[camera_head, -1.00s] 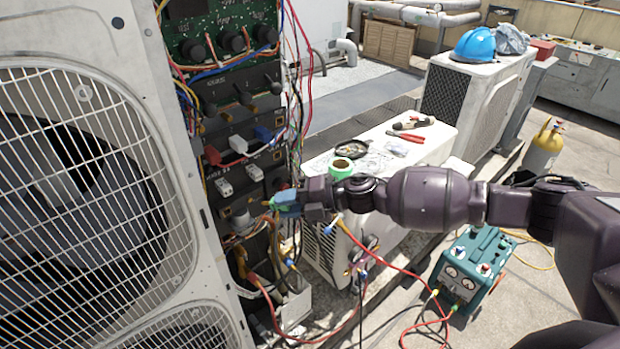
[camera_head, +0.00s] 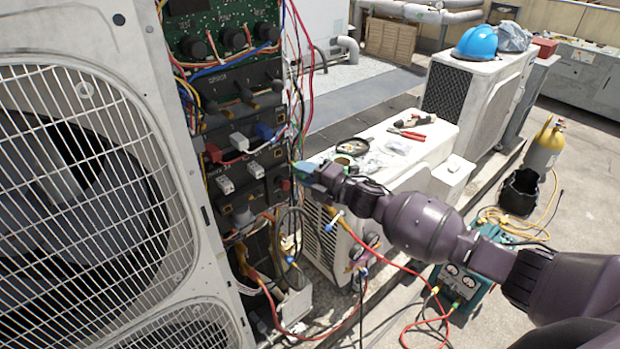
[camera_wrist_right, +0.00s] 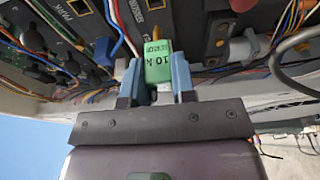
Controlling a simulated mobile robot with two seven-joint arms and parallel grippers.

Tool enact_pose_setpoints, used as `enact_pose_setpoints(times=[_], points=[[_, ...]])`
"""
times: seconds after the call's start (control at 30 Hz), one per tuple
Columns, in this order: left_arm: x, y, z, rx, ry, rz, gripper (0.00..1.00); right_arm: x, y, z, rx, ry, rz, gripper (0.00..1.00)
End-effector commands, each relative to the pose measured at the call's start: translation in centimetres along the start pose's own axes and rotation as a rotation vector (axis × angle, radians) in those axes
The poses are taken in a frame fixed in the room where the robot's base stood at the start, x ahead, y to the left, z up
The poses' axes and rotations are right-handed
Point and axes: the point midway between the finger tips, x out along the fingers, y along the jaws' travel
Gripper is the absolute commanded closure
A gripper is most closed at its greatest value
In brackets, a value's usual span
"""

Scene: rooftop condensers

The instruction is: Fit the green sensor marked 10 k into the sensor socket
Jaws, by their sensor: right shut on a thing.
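The green sensor (camera_wrist_right: 158,62), with "10 k" printed on its face, sits between the two blue fingers of my right gripper (camera_wrist_right: 155,80) in the right wrist view. The gripper is shut on it. In the head view my right gripper (camera_head: 305,172) is at the right edge of the open unit's dark control panel (camera_head: 237,130), and the sensor is small and mostly hidden there. In the wrist view the sensor's far end points toward the panel, apart from it as far as I can tell. I cannot pick out the sensor socket for certain. My left gripper is out of view.
Loose red, blue and yellow wires (camera_head: 301,60) hang along the panel's right edge, close to my gripper. Hoses run below to a teal gauge machine (camera_head: 462,283). Behind stands a white unit (camera_head: 440,150) with red-handled pliers (camera_head: 407,134) on top.

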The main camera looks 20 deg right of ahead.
Motion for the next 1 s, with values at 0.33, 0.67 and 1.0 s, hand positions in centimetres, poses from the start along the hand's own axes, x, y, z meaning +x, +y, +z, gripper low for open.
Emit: enact_pose_setpoints(times=[0.33,0.67,1.0], points=[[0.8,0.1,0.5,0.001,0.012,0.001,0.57,2.7,-0.1,0.7,0.0,0.001,0.0,1.0],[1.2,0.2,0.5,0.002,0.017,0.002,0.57,3.9,0.0,1.1,0.001,0.0,0.0,1.0],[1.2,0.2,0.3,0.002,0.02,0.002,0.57,4.0,0.0,1.1,0.001,0.001,0.0,1.0]])
